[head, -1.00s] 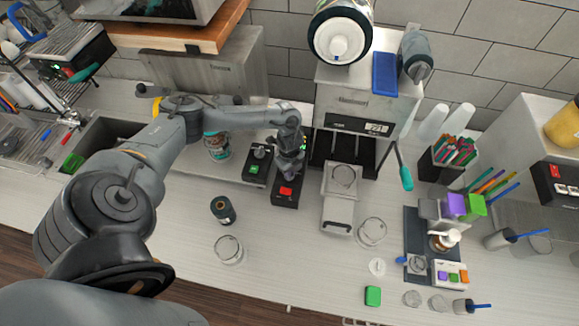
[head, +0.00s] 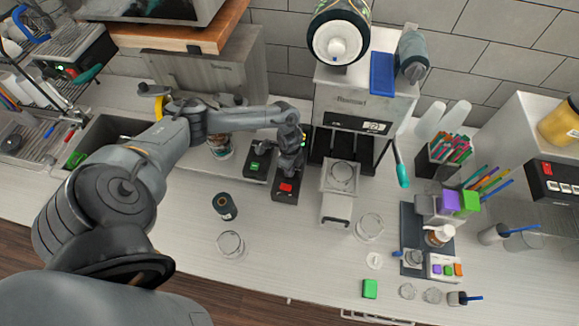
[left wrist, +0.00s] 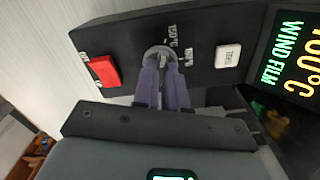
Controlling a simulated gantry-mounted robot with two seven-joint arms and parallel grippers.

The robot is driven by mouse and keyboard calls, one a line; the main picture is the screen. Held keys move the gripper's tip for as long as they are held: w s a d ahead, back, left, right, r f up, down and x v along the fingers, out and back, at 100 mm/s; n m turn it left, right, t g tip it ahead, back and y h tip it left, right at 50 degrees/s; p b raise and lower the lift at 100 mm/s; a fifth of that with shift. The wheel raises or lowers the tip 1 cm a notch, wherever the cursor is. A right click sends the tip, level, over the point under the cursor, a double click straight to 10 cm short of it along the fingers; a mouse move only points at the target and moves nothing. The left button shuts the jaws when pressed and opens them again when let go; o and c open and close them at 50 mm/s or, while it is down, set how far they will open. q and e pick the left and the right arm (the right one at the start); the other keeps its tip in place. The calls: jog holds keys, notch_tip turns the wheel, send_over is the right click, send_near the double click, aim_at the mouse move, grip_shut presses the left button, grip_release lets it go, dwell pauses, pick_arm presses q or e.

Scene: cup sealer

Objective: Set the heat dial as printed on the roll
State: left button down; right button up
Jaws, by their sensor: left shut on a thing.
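The heat dial (left wrist: 160,54) is a round grey knob on the black control box, with temperature marks such as 150°C beside it. My left gripper (left wrist: 163,82) is shut on the dial in the left wrist view; the fingers cover part of it, so its exact pointer position is hard to read. In the head view my left gripper (head: 290,168) is over the control box (head: 283,197), hiding the dial. The lit display (left wrist: 292,60) reads WIND FILM and a temperature in °C, partly cut off. A small dark roll (head: 224,207) stands on the counter; its print is unreadable here.
A second black box with a green button (head: 255,165) stands to the left. The cup sealer (head: 352,105) is behind right. The front counter has free room around a clear cup (head: 230,244).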

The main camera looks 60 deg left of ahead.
pick_arm(q)
jog(key=shift+s+a+f, duration=0.15)
jog(key=shift+f, duration=0.2)
jog(key=c, duration=1)
grip_release()
jog(key=shift+o, duration=1.1)
jog(key=shift+w+r, duration=0.2)
jog(key=shift+r, duration=0.05)
jog(key=shift+o, duration=0.4)
jog(key=shift+s+r, duration=0.1)
jog(key=shift+r, duration=0.25)
notch_tip(320, 180, up, 10)
jog(key=b, duration=0.1)
jog(key=shift+r, duration=0.15)
